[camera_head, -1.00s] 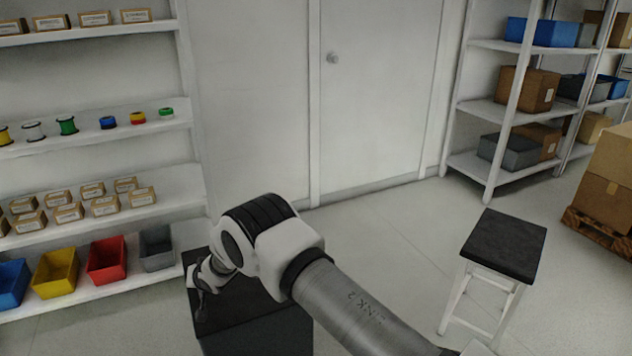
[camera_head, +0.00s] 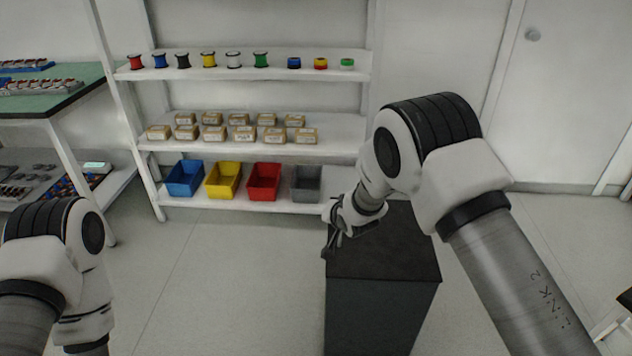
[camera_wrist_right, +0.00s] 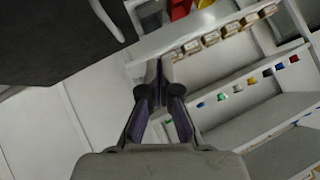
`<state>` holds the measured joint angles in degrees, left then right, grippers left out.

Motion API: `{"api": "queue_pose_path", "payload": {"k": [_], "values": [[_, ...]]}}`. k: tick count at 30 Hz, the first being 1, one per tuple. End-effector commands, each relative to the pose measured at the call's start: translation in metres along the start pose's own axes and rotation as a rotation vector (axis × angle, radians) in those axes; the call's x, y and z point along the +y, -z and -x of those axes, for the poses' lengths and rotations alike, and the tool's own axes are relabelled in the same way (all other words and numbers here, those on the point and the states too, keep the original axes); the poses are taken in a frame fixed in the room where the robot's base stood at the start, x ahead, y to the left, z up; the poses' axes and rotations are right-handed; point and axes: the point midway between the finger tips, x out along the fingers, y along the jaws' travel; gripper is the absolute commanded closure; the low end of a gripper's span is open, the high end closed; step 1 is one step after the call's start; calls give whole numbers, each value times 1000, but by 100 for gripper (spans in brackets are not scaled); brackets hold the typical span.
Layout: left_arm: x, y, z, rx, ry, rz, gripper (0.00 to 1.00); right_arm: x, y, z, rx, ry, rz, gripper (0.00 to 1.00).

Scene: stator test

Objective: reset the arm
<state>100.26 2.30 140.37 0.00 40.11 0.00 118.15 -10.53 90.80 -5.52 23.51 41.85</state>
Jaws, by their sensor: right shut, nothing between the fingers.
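My right arm comes in from the right in the head view, bent over a dark box-shaped stand. Its right gripper (camera_head: 335,240) hangs near the stand's left edge, pointing down. In the right wrist view the fingers of this gripper (camera_wrist_right: 160,78) are together with nothing between them. I cannot tell how far the fingertips are from the stand. My left arm shows at the lower left of the head view, its links folded downward. The left gripper is outside the picture.
The dark stand (camera_head: 385,255) has a bare top. Behind it a white shelf unit (camera_head: 240,205) holds spools, small boxes and coloured bins. A green-topped table (camera_head: 40,103) stands at the left. Floor between my arms is clear.

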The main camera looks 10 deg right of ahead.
Motion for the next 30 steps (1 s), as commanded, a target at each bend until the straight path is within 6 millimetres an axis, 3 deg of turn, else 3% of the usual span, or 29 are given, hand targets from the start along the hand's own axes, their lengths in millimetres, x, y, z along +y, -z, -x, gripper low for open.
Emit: {"api": "queue_pose_path", "payload": {"k": [2,5,8,11,15,18,21,24,25,30], "values": [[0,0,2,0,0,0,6,0,-1,1,-3,-1,-1,100],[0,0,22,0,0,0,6,11,-6,5,-34,-24,-19,100],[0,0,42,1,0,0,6,53,-44,17,-126,-99,-61,100],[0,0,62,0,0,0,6,106,-103,51,-253,-202,-103,100],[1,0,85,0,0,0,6,170,-188,127,-445,-324,-81,100],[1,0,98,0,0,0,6,201,-238,196,-588,-384,-28,100],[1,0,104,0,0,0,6,219,-276,266,-722,-407,60,100],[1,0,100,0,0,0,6,226,-296,316,-818,-383,191,100],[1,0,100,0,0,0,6,226,-298,324,-833,-365,244,100],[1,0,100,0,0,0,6,225,-294,318,-823,-316,350,100]]}}
